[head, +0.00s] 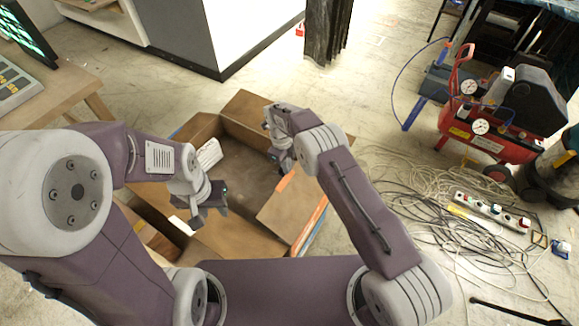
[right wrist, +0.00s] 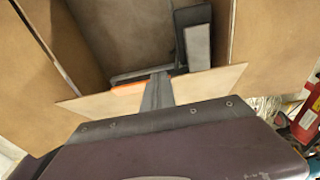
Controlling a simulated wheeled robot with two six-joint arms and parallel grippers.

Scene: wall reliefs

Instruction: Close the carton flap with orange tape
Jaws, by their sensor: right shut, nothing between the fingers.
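The open carton (head: 205,240) stands on the floor between my arms. That flap also shows in the right wrist view (right wrist: 205,85), with orange tape beside the finger. My right gripper (head: 279,160) is shut and empty at the flap's far end, over the carton; its fingers show against the flap in the right wrist view (right wrist: 158,88), but contact is unclear. My left gripper (head: 210,203) hangs over the carton's left part; its jaw opening is unclear.
A red compressor (head: 485,135) stands at the right. Loose cables and a power strip (head: 492,211) cover the floor there. A wooden table (head: 45,95) is at the left. A white-and-grey wall block (head: 240,35) stands behind the carton, with clear floor between.

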